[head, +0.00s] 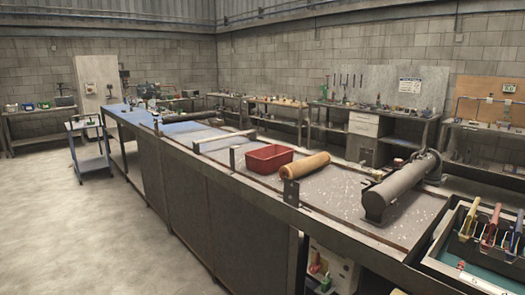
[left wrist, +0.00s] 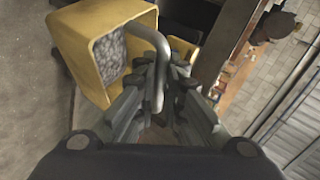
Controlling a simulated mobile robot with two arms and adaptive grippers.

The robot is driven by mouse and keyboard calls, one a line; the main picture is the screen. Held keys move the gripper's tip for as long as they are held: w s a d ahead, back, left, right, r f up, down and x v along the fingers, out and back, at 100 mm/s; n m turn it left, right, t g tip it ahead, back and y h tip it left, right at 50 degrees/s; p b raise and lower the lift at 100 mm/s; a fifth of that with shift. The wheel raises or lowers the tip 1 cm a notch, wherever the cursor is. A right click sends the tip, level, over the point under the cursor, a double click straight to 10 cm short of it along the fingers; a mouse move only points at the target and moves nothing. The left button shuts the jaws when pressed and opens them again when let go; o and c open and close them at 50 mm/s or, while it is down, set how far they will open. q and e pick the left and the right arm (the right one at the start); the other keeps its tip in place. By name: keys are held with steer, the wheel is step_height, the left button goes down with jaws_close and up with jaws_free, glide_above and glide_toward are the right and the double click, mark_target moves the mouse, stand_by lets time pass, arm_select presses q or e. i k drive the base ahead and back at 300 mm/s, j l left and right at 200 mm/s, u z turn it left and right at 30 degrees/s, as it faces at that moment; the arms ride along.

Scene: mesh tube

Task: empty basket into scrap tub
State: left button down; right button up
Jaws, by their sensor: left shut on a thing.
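In the left wrist view my left gripper (left wrist: 162,82) is shut on the grey bent handle (left wrist: 158,50) of a yellow basket (left wrist: 83,72). The basket is tilted in this view, and speckled grey material (left wrist: 112,48) shows inside its opening. I cannot tell how full it is. In the head view a red open tub (head: 268,157) stands on the long bench; its inside looks empty from here. I cannot tell whether it is the scrap tub. Neither gripper nor the yellow basket shows in the head view.
The long bench (head: 330,205) also carries a tan roll (head: 304,164) right of the red tub and a grey cylinder (head: 395,190) further right. A tool tray (head: 470,250) is at the near right. A blue cart (head: 92,160) stands left. The floor (head: 70,240) at left is clear.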

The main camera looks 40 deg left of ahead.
mark_target(264, 161)
steer(key=j, duration=3.85)
steer(key=z, duration=0.05)
